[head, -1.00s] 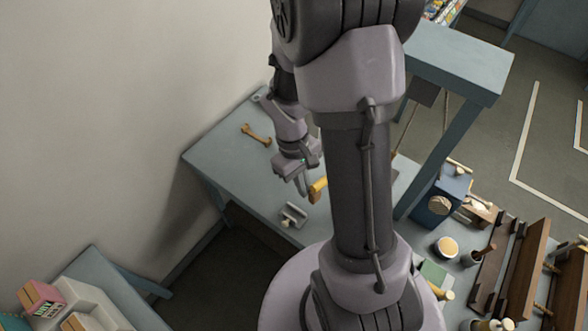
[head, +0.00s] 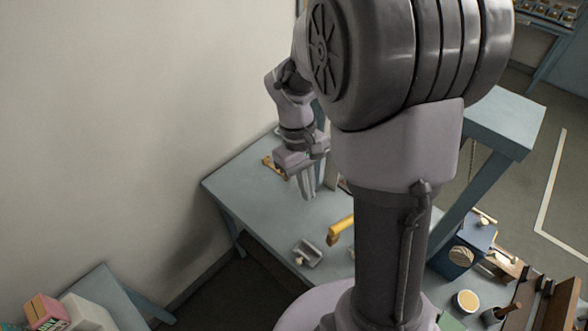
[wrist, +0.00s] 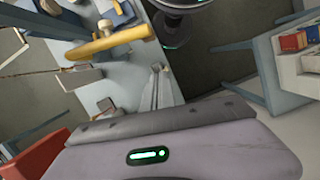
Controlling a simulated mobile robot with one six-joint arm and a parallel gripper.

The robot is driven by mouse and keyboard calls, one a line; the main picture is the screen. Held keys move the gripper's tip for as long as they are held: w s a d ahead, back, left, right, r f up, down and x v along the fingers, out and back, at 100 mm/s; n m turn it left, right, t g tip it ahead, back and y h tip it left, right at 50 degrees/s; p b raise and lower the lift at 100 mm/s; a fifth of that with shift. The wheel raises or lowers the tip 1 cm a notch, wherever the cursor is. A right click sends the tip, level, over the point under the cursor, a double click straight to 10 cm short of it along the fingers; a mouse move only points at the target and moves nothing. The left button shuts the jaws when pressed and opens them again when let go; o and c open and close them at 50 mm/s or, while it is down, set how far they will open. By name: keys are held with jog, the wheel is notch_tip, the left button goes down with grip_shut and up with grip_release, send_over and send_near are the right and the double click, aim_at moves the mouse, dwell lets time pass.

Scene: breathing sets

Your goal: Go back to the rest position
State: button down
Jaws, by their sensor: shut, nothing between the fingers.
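My gripper (head: 308,184) hangs above the blue-grey table (head: 250,205) near the wall in the head view. Its two fingers point down and lie together, with nothing held between them. A yellow piece (head: 341,230) lies on the table to the right, partly hidden by my arm. In the wrist view, the gripper body fills the bottom of the picture.
A small grey metal piece (head: 307,253) with a pale knob sits near the table's front edge. A blue box (head: 468,247) and a pale cup (head: 466,302) stand at the right. A pink box (head: 46,310) is at the lower left. The wall (head: 130,110) is close on the left.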

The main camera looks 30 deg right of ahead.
jog(key=s+a+f+m+t+b, duration=0.2)
jog(key=f+b, duration=0.6)
jog(key=b, duration=0.5)
jog(key=s+a+f+m+t+y+b, duration=0.1)
jog(key=a+f+b, duration=0.5)
jog(key=b, duration=0.7)
jog(key=s+a+f+m+t+y+b, duration=0.1)
jog(key=s+a+f+m+t+b, duration=0.2)
jog(key=f+b, duration=0.8)
jog(key=s+a+t+b, duration=0.2)
jog(key=shift+s+t, duration=0.3)
jog(key=shift+s, duration=0.05)
jog(key=shift+d, duration=0.1)
